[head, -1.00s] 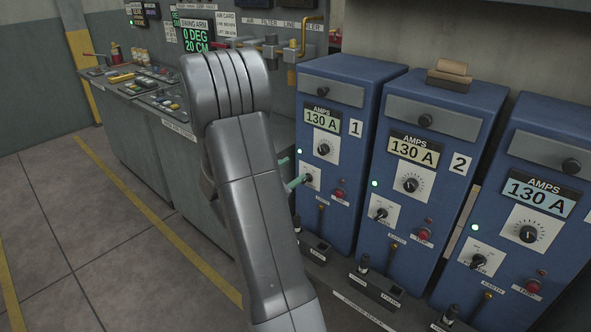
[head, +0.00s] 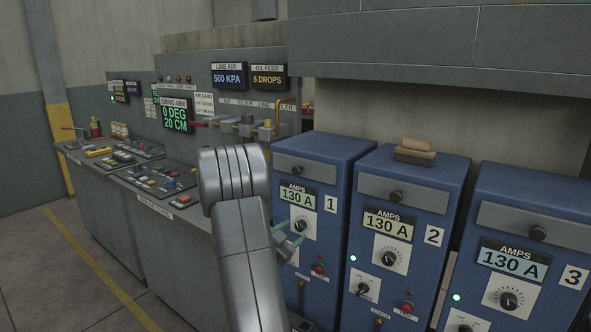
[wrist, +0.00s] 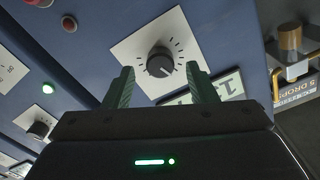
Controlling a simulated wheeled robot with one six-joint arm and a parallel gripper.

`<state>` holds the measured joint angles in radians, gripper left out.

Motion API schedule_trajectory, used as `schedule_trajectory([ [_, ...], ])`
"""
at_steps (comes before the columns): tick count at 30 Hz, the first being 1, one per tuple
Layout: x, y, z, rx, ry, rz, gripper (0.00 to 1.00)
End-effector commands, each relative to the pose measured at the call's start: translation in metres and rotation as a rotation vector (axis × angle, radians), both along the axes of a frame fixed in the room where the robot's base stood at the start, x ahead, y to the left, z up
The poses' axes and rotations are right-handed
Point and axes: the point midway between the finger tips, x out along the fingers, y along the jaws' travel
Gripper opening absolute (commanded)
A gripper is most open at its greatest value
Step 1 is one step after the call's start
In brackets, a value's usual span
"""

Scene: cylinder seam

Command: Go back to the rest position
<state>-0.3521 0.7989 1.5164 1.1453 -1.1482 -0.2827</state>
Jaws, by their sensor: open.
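My gripper (head: 289,234) is open and empty in front of the blue cabinet marked 1 (head: 335,165). Its green fingers (wrist: 162,84) show in the wrist view, spread apart, with nothing between their tips. The black amps knob (wrist: 160,62) on its white dial plate lies beyond and between the fingertips. In the head view this knob (head: 300,226) is just right of the fingers; I cannot tell the exact gap. The display above it (head: 297,196) reads 130 A. My arm hides the cabinet's lower left part.
Blue cabinets 2 (head: 418,190) and 3 (head: 530,215) stand close on the right, both reading 130 A. A grey console (head: 150,235) with a swing arm display (head: 177,115) is behind at left. A brown block (head: 415,157) lies on cabinet 2. Floor is clear at left.

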Motion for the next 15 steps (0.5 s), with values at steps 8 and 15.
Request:
schedule_trajectory([
  [8, 0.023, -0.017, 0.001, 0.0, 0.0, -0.001, 0.52],
  [15, 0.024, -0.017, 0.0, 0.008, -0.007, 0.0, 0.52],
])
